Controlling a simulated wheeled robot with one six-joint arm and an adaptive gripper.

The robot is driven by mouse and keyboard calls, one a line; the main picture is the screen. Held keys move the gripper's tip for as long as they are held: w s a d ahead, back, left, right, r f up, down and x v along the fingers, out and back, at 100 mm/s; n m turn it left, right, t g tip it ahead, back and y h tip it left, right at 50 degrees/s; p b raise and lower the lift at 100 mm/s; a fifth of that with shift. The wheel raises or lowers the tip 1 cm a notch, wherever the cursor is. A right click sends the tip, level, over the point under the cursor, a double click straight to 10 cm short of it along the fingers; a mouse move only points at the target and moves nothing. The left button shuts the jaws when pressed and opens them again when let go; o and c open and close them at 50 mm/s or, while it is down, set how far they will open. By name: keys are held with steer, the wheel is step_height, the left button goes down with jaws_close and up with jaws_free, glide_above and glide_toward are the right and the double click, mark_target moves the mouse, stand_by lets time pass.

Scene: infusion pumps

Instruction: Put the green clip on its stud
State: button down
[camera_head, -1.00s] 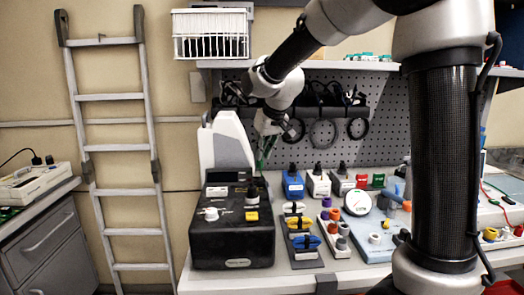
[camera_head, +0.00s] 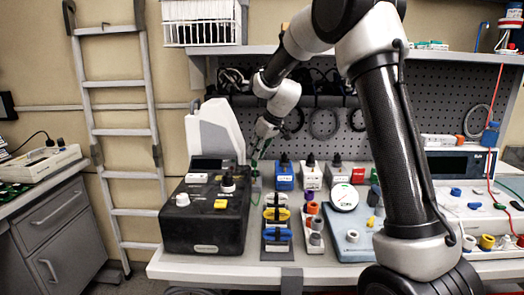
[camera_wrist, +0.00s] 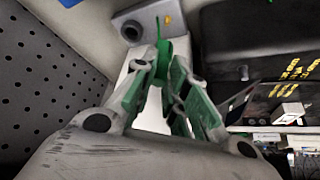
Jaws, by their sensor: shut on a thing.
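My gripper (camera_head: 258,150) is at the end of my arm in the head view, above the bench behind the black pump's right rear corner. In the wrist view its two fingers (camera_wrist: 164,82) are closed around the green clip (camera_wrist: 164,45). The clip's narrow upper end sticks out past the fingertips, towards a grey block (camera_wrist: 122,22) with a dark round knob and a small yellow mark. The clip overlaps the block in this view; I cannot tell whether they touch. The stud cannot be picked out with certainty. In the head view the clip is a small green patch, partly hidden.
A black pump (camera_head: 200,235) stands at the bench's left end, with a pale upright housing (camera_head: 214,132) behind it. To its right are a dark rack (camera_head: 277,246) with white, yellow and blue clips, and a blue box (camera_head: 285,177). A pegboard (camera_head: 310,145) rises behind.

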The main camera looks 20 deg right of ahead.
mark_target(256, 166)
steer(key=shift+w+f, duration=0.25)
steer(key=shift+f, duration=2.1)
steer(key=shift+f, duration=1.25)
steer(key=c, duration=0.9)
jaws_free()
